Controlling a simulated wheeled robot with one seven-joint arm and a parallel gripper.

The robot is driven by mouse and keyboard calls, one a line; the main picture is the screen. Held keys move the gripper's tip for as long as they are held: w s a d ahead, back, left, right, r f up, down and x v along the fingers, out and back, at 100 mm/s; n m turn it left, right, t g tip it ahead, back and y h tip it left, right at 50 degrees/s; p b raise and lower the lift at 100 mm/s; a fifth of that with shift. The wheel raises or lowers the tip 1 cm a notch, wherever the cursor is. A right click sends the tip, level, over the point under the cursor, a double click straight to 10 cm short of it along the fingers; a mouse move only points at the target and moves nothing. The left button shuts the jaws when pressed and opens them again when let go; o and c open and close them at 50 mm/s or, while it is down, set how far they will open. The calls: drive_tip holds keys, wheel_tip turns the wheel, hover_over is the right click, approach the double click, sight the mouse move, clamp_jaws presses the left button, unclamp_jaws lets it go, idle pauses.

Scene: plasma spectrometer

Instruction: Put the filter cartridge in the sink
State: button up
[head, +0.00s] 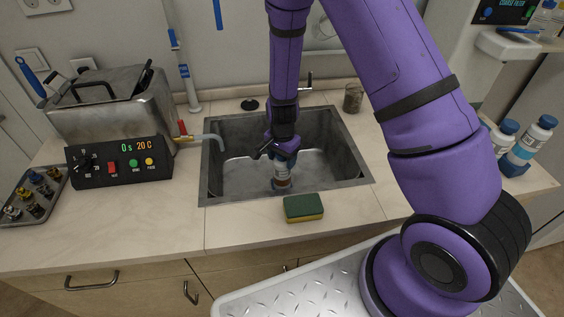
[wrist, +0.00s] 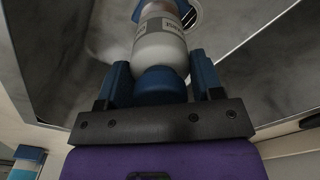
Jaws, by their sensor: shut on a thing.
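The filter cartridge (head: 283,173) is a small white and grey cylinder with blue ends, held upright below my gripper inside the sink. In the wrist view the cartridge (wrist: 160,45) shows its pale labelled body and a blue cap between the fingers. My gripper (head: 284,157) is shut on the cartridge's blue cap; its blue fingers (wrist: 160,82) stand on both sides of it. The sink (head: 220,187) is a grey metal basin set in the counter. I cannot tell whether the cartridge's lower end touches the sink floor.
A green and yellow sponge (head: 304,208) lies on the counter in front of the sink. A metal bath with a control panel (head: 118,161) stands to the left, its spout (head: 208,138) reaching over the sink's edge. A glass beaker (head: 353,98) stands behind the sink; bottles (head: 530,145) stand at the right.

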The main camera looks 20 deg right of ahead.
drive_tip(key=shift+f, duration=1.1)
drive_tip(key=o, duration=1.5)
drive_tip(key=shift+o, duration=0.2)
